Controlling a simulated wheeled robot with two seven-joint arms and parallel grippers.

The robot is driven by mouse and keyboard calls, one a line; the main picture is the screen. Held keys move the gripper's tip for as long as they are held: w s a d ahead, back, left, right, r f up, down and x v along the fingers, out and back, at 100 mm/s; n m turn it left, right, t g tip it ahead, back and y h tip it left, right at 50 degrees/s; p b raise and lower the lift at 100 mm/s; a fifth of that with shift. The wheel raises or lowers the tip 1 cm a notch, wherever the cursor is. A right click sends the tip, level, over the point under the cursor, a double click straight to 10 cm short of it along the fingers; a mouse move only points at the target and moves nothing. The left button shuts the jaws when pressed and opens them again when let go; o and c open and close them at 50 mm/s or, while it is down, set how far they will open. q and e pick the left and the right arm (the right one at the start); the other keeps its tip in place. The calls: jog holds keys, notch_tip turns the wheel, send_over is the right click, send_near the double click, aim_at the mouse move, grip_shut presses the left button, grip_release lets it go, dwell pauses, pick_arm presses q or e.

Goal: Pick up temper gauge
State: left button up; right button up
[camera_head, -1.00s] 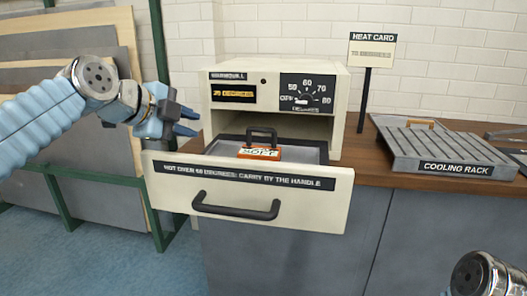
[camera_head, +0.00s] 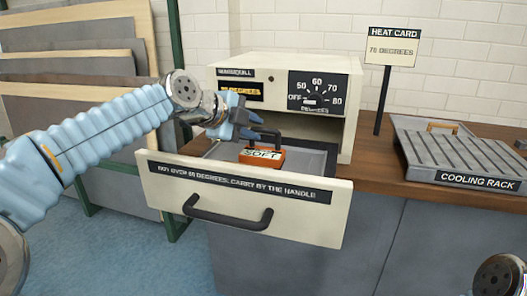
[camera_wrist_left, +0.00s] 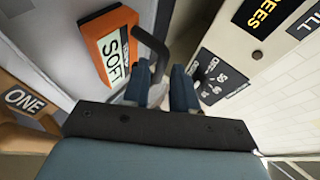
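The temper gauge looks to be the orange block (camera_head: 262,158) with a "SOFT" label and a black handle (camera_head: 264,133). It sits in the open drawer (camera_head: 240,200) of the cream oven. My left gripper (camera_head: 250,124) is over the drawer beside the handle. I cannot tell whether a finger touches the handle. My right gripper is out of view.
The oven (camera_head: 285,75) stands directly behind the drawer, with a dial reading up to 80. A heat card (camera_head: 392,50) on a post says "70 DEGREES". The cooling rack (camera_head: 455,155) lies on the counter at right. Boards stand in a rack (camera_head: 80,90) at left.

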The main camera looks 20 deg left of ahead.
aim_at(260, 129)
pick_arm(q)
jog(key=p+x, duration=0.1)
jog(key=x, duration=0.4)
jog(key=shift+w+d+f+p, duration=0.1)
jog(key=shift+w+d+p, duration=0.05)
jog(key=shift+w+p, duration=0.2)
jog(key=shift+s, duration=0.1)
grip_shut()
